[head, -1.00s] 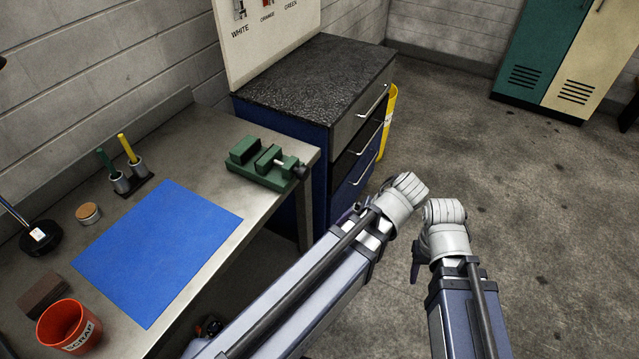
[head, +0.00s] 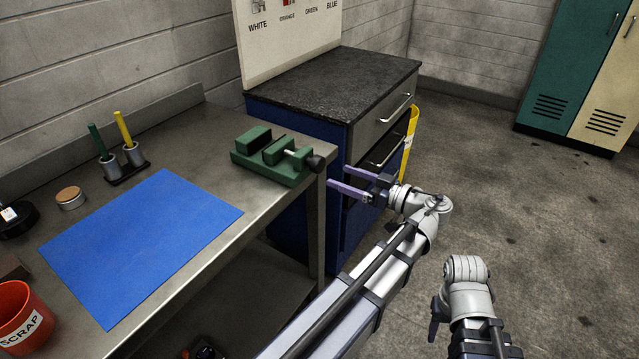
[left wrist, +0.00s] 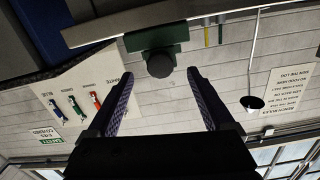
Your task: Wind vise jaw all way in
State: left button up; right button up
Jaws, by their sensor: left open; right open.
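The green vise (head: 272,156) sits at the right end of the steel workbench, with a gap showing between its jaws. Its screw ends in a dark round knob (head: 316,163) that sticks out past the bench edge. My left gripper (head: 336,179) is open and empty, just right of and slightly below the knob, apart from it. In the left wrist view, which is upside down, the knob (left wrist: 160,65) is ahead, between the two fingers of the gripper (left wrist: 160,80). My right arm is at the lower right; its gripper's fingers are not visible in the head view.
A blue mat (head: 145,240), a pen holder (head: 124,166), a round tin (head: 70,197) and a red scrap cup (head: 25,318) are on the bench. A blue drawer cabinet (head: 335,100) stands behind the left gripper. Open floor lies to the right.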

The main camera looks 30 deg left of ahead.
aim_at(321, 167)
pick_arm(q)
jog(key=shift+a+r+n, duration=0.15)
jog(key=shift+n, duration=0.15)
jog(key=shift+w+a, duration=0.2)
jog(key=shift+a, duration=1.7)
jog(key=shift+w+a, duration=0.15)
jog(key=shift+a, duration=1.75)
jog(key=shift+c, duration=0.4)
grip_shut()
